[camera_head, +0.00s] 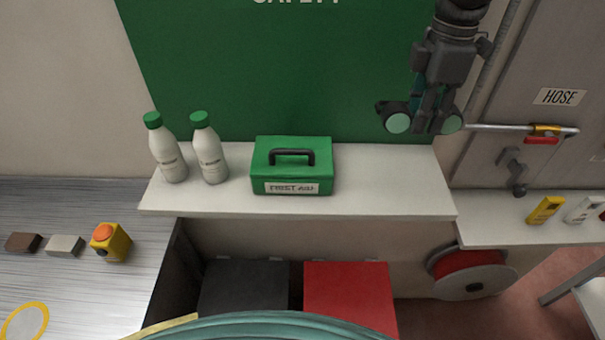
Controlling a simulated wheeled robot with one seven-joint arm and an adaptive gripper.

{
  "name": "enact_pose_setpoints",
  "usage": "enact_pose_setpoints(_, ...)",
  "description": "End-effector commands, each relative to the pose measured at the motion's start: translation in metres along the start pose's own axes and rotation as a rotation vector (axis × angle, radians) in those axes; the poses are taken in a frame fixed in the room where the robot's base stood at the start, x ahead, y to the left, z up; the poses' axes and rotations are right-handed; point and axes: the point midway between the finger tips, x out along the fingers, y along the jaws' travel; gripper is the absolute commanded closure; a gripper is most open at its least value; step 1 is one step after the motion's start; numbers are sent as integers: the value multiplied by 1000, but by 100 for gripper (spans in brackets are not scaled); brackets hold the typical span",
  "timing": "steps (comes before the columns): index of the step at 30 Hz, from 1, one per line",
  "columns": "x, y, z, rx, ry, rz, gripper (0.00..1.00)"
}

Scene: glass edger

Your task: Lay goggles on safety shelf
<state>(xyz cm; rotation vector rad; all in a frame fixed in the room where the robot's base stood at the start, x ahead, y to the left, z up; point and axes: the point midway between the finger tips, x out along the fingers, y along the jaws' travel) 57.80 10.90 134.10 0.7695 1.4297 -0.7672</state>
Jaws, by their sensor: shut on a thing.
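The goggles (398,123) are dark with round pale green lenses, one on each side of my gripper's fingers. My gripper (430,120) points down and is shut on the middle of the goggles. It holds them in front of the green safety board, above the right part of the white safety shelf (390,190). The goggles look apart from the shelf top. The fingers hide the middle of the goggles.
A green first aid box (291,166) stands mid-shelf, with two white bottles (209,150) to its left. The shelf right of the box is clear. A metal rod (500,127) and a hose reel (470,273) are at the right. Black (243,288) and red (348,295) bins stand below.

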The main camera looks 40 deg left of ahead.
Motion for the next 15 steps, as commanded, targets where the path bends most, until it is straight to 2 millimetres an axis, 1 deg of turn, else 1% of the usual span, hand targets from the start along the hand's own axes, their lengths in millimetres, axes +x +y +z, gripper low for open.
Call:
enact_pose_setpoints(1, 11, 1, -1, -2, 0, 0, 100)
enact_pose_setpoints(9, 45, 2, -6, -10, 0, 0, 100)
enact_pose_setpoints(15, 58, 3, -7, -12, 0, 0, 100)
